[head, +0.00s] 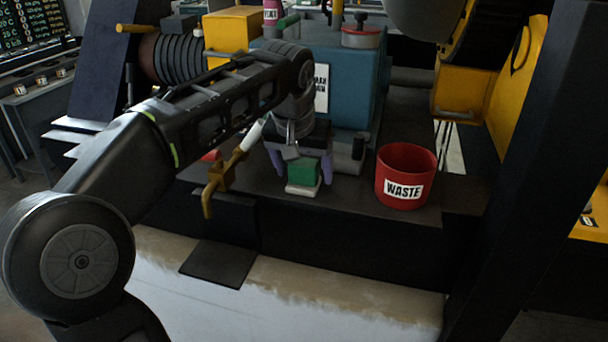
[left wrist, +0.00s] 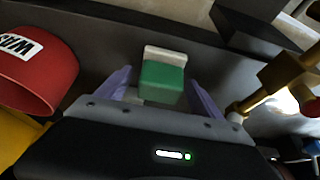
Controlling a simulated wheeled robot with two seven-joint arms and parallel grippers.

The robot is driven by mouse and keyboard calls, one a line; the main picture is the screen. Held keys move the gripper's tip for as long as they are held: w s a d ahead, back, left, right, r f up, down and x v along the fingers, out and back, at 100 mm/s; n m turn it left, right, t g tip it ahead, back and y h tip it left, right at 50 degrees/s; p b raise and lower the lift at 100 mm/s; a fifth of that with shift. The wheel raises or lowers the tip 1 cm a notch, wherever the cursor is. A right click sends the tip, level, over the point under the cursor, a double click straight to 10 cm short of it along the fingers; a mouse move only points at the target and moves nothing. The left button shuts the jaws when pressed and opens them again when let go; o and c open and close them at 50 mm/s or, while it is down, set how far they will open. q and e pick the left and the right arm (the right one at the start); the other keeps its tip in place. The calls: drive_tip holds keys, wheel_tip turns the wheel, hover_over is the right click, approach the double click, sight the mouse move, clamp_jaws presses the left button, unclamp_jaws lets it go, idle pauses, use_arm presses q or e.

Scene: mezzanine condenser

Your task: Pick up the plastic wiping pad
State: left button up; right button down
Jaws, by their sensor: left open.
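The plastic wiping pad, a small block with a green body (head: 305,171) and a whitish layer, sits on the dark ledge left of the red bin. It also shows in the left wrist view (left wrist: 162,84), centred ahead of the gripper. My left gripper (head: 301,167) reaches down over it, with its purple fingers open on either side of the pad. In the left wrist view the fingers (left wrist: 158,86) flank the pad with gaps showing. I cannot tell whether either finger touches it. My right gripper is not in view.
A red WASTE bin (head: 405,178) stands right of the pad. A brass valve with a pale-tipped handle (head: 216,178) is close on the left. A blue-green tank (head: 352,90) stands behind. The dark ledge (head: 345,201) has bare room between pad and bin.

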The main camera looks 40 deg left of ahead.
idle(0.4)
use_arm(q)
drive_tip(key=c, duration=1.5)
